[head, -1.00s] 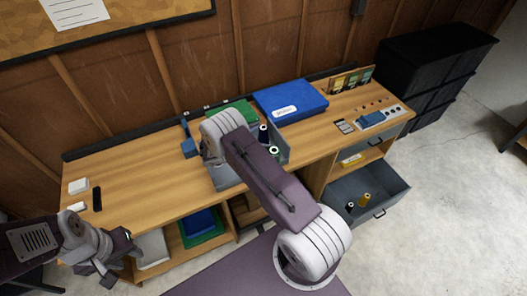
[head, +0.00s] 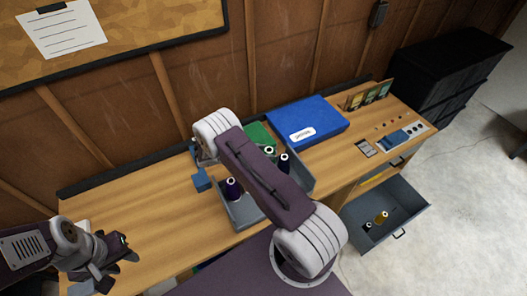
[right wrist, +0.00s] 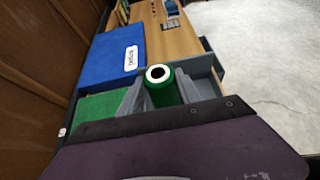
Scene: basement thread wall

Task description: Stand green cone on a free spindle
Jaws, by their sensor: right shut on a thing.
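The green cone (right wrist: 165,90) shows its white-rimmed top in the right wrist view, with grey gripper fingers beside it. My right gripper (right wrist: 158,98) is shut on it. A grey tray (head: 246,213) stands on the bench beneath that arm. A dark purple cone (head: 234,189) stands at its left side, and dark cones with white tops (head: 284,162) show beyond the arm. I cannot make out a free spindle. My left gripper (head: 128,250) is at the lower left, its jaws unclear.
A blue box (head: 308,118) and a green flat item (head: 260,137) lie behind the tray. The open grey drawer (head: 402,212) holds a yellow cone (head: 381,217) and a black one (head: 367,226).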

